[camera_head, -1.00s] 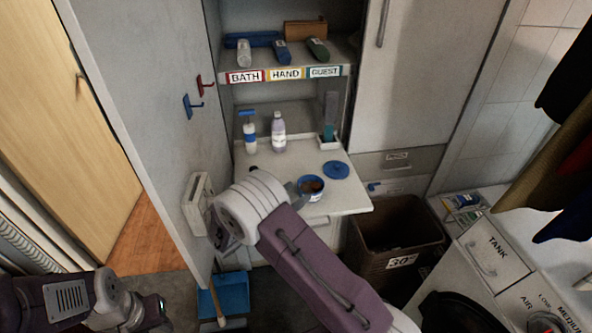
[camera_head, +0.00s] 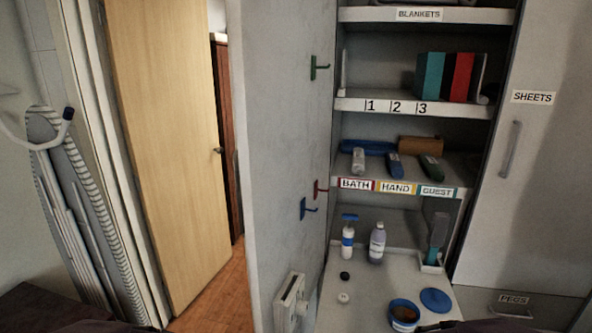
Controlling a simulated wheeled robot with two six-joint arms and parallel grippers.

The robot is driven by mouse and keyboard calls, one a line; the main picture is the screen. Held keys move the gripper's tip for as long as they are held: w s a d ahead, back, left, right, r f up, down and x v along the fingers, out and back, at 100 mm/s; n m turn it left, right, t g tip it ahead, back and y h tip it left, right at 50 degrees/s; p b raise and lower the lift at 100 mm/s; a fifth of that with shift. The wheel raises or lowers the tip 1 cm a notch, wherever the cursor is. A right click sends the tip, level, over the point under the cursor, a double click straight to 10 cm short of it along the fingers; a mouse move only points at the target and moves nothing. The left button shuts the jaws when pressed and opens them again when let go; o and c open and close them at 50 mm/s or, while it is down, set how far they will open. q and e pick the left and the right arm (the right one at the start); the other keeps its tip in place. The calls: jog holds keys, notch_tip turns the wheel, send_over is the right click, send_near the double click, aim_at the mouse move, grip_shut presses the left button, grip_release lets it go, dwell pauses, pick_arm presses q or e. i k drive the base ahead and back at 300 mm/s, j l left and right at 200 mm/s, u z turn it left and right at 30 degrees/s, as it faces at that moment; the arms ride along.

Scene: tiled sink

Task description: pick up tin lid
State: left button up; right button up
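The blue round tin lid (camera_head: 436,299) lies flat on the white counter (camera_head: 375,282), at the lower right. The blue tin (camera_head: 404,313) stands just left of it, open at the top, with something brown inside. The lid and the tin look close together but separate. Neither gripper is in view; only dark parts of my arms show along the bottom edge.
A blue-and-white pump bottle (camera_head: 347,237) and a lilac bottle (camera_head: 377,243) stand behind on the counter. A small black item (camera_head: 345,276) and a white one (camera_head: 343,297) lie at its left. An open cupboard door (camera_head: 285,130) borders the left side.

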aim_at(435, 301)
jog(key=j+z, duration=0.1)
jog(key=z, duration=0.45)
jog(key=l+z, duration=0.1)
jog(key=z, duration=0.55)
